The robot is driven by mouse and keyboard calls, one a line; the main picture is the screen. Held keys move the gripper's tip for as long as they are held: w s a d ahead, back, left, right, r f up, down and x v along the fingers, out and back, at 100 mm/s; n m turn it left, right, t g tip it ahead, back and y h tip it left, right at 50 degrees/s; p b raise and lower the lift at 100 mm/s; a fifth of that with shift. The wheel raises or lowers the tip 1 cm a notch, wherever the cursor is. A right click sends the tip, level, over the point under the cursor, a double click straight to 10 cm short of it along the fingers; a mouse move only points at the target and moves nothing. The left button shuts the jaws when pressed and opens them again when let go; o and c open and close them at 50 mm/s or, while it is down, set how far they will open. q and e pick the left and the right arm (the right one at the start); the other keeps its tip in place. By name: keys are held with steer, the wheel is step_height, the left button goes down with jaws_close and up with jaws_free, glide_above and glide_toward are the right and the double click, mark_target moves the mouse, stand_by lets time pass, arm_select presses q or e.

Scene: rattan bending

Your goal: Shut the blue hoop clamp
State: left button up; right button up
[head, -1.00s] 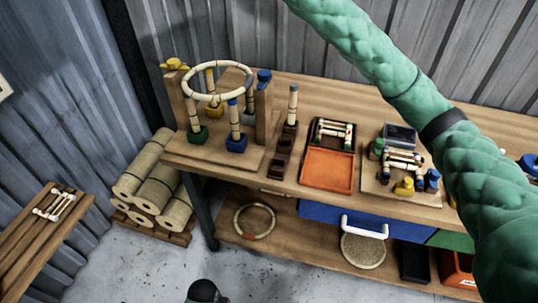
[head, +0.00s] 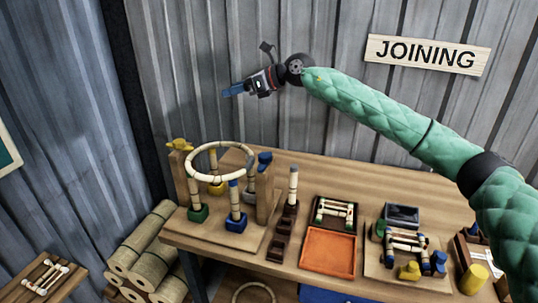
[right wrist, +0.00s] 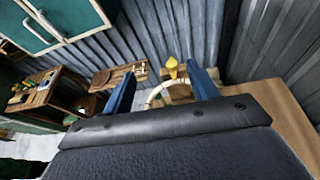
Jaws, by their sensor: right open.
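The blue hoop clamp (head: 265,157) sits on top of the right wooden post of the hoop stand, beside the rattan hoop (head: 220,146). I cannot tell whether it is open or shut. A yellow clamp (head: 180,144) tops the left post; it also shows between my fingers in the right wrist view (right wrist: 172,68). The hoop lies level on several rattan uprights. My right gripper (head: 233,89) is open and empty, well above the hoop and blue clamp, pointing left. The blue clamp is not identifiable in the right wrist view. My left gripper is out of view.
The workbench (head: 330,176) stands against a corrugated wall. Right of the hoop stand are a dark stepped block (head: 281,236), an orange tray (head: 328,253) and a small jig (head: 405,240). Rattan rolls (head: 145,245) lie left of the bench.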

steer(key=d+f+n+g+h, duration=0.2)
steer(key=d+f+h, duration=0.35)
steer(key=f, duration=0.25)
steer(key=n+g+h, duration=0.2)
steer(key=h, duration=0.2)
glide_toward(265, 155)
steer(key=shift+n, duration=0.3)
steer(key=shift+p+x, duration=1.65)
steer(key=shift+x, duration=1.55)
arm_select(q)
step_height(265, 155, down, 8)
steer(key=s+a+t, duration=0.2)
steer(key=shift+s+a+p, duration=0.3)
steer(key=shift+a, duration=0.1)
arm_select(e)
steer(key=shift+x, duration=1.05)
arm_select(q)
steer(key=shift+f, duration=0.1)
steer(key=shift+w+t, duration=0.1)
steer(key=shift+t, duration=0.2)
arm_select(e)
steer(key=c, duration=1)
